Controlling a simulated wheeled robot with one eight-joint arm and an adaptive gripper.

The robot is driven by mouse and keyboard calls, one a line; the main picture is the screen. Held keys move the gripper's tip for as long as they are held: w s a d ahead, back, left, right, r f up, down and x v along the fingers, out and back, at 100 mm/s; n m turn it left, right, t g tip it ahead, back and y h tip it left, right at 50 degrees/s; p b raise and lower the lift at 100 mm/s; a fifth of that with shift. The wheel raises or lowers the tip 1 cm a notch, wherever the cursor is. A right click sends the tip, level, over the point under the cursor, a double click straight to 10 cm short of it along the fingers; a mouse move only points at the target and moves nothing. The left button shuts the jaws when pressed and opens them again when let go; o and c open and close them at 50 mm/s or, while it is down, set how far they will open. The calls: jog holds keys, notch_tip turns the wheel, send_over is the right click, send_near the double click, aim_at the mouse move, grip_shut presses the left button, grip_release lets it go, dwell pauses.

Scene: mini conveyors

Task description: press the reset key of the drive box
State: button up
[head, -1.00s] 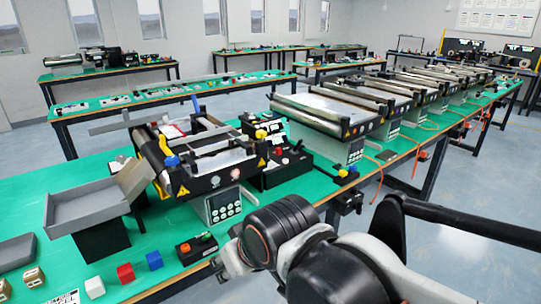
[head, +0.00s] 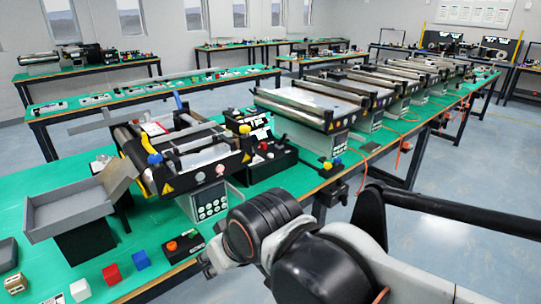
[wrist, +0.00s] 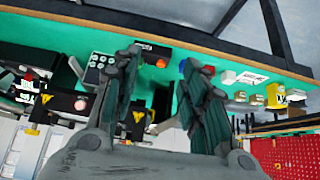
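The drive box (head: 210,204) is a grey-white box under the near mini conveyor, its dark keypad of several round pale keys facing the table's front edge. The keypad also shows in the wrist view (wrist: 98,68), at left beyond a finger. The key labels are too small to read, so I cannot tell which is reset. My gripper (head: 207,263) is in front of and below the keypad in the head view, near the table edge, apart from it. In the wrist view (wrist: 163,85) its two fingers stand apart with nothing between them.
A black button box (head: 183,246) with an orange-red button sits beside the drive box at the table edge. White (head: 80,290), red (head: 112,274) and blue (head: 141,260) cubes lie to its left. A grey tray (head: 72,209) stands on a black block. More conveyors line the table behind.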

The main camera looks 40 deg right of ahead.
grip_shut()
dwell(1.1)
